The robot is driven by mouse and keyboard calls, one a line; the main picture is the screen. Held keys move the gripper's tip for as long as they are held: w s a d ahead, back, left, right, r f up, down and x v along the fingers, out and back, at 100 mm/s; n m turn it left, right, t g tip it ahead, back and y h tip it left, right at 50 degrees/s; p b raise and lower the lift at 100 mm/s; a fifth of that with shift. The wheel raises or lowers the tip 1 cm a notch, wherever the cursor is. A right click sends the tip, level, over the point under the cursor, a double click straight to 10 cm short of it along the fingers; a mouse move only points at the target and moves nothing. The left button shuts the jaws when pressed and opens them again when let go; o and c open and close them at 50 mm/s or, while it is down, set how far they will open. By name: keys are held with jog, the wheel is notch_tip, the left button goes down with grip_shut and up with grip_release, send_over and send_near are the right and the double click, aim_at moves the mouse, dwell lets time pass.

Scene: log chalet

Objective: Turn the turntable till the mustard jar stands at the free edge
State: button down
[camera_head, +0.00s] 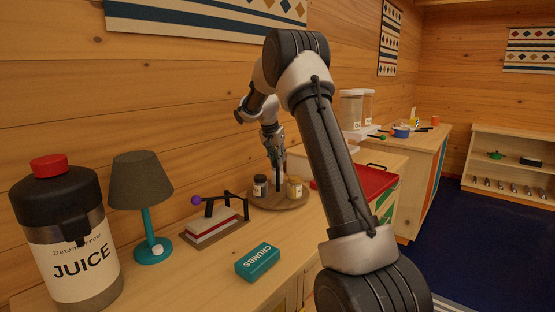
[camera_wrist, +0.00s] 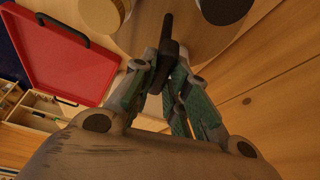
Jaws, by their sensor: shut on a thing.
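The round wooden turntable (camera_head: 276,204) sits on the counter and also shows in the wrist view (camera_wrist: 197,38). A yellowish jar (camera_head: 294,189), seemingly the mustard jar, stands upright on its right side in the head view; it shows at the top left in the wrist view (camera_wrist: 99,13). A dark jar with a pale label (camera_head: 260,187) stands on the left side, and shows at the top in the wrist view (camera_wrist: 222,8). My gripper (camera_head: 277,167) is shut on a dark upright post (camera_wrist: 167,38) between the jars. The post's foot is partly hidden.
A red tray (camera_head: 366,180) lies just right of the turntable. A lever device with a purple knob (camera_head: 197,200), a teal CRUMBS box (camera_head: 257,261), a lamp (camera_head: 139,182) and a juice dispenser (camera_head: 72,235) stand on the counter to the left.

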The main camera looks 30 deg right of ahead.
dwell(0.3)
jog(key=c, duration=1.4)
grip_release()
jog(key=shift+r, duration=0.1)
jog(key=v, duration=1.1)
jog(key=shift+s+a+r, duration=0.1)
jog(key=shift+a+r, duration=0.05)
jog(key=shift+r, duration=0.2)
